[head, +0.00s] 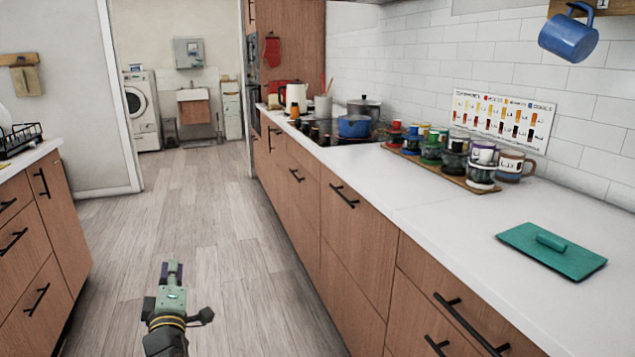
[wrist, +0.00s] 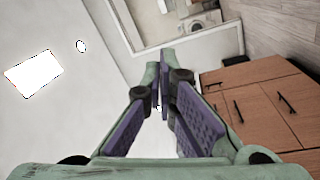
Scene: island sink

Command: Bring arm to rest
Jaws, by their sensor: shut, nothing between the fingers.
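My gripper (head: 172,268) is low in the head view, over the wooden floor in the aisle between the two counters. Its fingers point up and away from me. It touches nothing. In the wrist view the two green fingers with purple pads (wrist: 163,62) come together at their tips, with nothing between them. My arm below the gripper runs out of the bottom of the head view.
The right counter (head: 430,215) holds a teal lid (head: 552,250), a board of jars and mugs (head: 440,172), and a blue pot (head: 354,126) on the cooktop. Drawers (head: 45,250) stand at left. The floor (head: 215,200) between is clear.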

